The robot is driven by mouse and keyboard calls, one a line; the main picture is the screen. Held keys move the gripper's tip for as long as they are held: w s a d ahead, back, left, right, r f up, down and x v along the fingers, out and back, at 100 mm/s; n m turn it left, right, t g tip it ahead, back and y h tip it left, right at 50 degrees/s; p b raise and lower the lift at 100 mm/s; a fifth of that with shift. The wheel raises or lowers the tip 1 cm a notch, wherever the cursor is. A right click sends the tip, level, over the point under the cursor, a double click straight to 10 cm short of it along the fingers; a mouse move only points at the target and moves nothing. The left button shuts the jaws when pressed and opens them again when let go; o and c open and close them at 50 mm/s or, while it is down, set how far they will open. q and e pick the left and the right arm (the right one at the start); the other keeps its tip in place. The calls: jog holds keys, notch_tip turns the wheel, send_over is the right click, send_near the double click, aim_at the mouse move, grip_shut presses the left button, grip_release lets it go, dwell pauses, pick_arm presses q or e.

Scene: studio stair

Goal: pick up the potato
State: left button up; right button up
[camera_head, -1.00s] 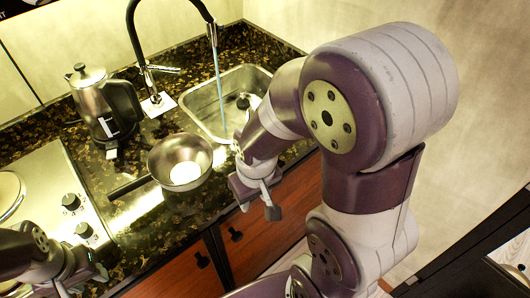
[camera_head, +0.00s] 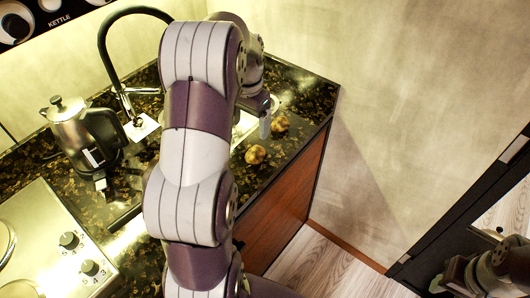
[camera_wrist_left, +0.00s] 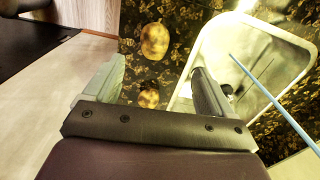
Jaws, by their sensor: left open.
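Two brown-yellow potatoes lie on the dark speckled counter beside the sink, a nearer potato (camera_head: 255,154) and a farther potato (camera_head: 280,123). My left gripper (camera_head: 268,118) is near them, partly hidden by its own arm. In the left wrist view its open fingers (camera_wrist_left: 158,68) have one potato (camera_wrist_left: 148,98) showing between them, partly covered by the gripper body. Another potato (camera_wrist_left: 155,40) lies beyond the fingertips. I see no contact with either. My right gripper (camera_head: 452,276) is at the lower right, away from the counter; its jaws are unclear.
The sink (camera_wrist_left: 265,55) is right of the potatoes in the wrist view, with a blue water stream over it. A kettle (camera_head: 82,135), black faucet (camera_head: 105,55) and stove (camera_head: 45,245) are at the left. A wall (camera_head: 400,90) bounds the right side.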

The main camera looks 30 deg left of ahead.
aim_at(255, 150)
pick_arm(q)
jog(key=f, duration=0.7)
jog(key=w+d+f+p, duration=0.1)
jog(key=f, duration=0.3)
jog(key=shift+f, duration=0.3)
jog(key=shift+s, duration=0.1)
jog(key=c, duration=1.2)
